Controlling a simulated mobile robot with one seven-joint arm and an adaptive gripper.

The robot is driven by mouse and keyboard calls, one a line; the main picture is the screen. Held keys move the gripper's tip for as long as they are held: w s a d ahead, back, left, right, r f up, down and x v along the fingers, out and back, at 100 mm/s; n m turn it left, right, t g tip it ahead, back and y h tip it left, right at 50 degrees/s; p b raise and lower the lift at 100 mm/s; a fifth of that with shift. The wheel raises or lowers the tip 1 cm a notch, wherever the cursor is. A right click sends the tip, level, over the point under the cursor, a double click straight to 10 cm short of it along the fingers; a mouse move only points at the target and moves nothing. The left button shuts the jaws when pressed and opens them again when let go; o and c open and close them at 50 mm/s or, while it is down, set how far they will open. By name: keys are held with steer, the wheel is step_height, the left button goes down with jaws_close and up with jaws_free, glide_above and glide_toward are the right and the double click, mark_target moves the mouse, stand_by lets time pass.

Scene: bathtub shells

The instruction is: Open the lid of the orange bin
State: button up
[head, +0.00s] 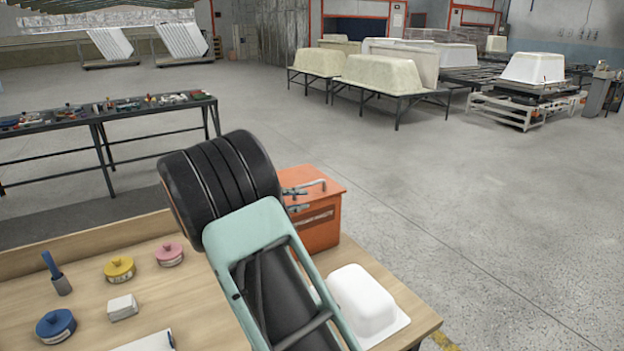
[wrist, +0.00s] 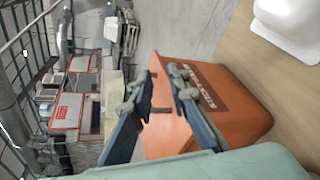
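The orange bin (head: 322,226) stands at the back right of the wooden workbench, and its lid (head: 302,174) appears closed. My arm covers the bin's left part in the head view. My gripper (head: 313,195) is at the bin's upper front, with two fingers spread apart. I cannot tell whether either finger touches the bin.
A white tub-shaped piece (head: 366,304) sits just in front of the bin. Yellow (head: 119,270), pink (head: 169,254) and blue (head: 55,327) round tins and a white block (head: 122,307) lie left on the bench. The floor to the right is clear.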

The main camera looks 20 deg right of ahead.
steer(key=n+t, duration=0.2)
glide_toward(307, 185)
steer(key=d, duration=0.1)
steer(key=p+x, duration=0.1)
steer(key=x, duration=1)
steer(key=shift+w+a+f, duration=0.1)
steer(key=shift+w+a, duration=0.1)
steer(key=shift+c, duration=0.5)
jaws_close()
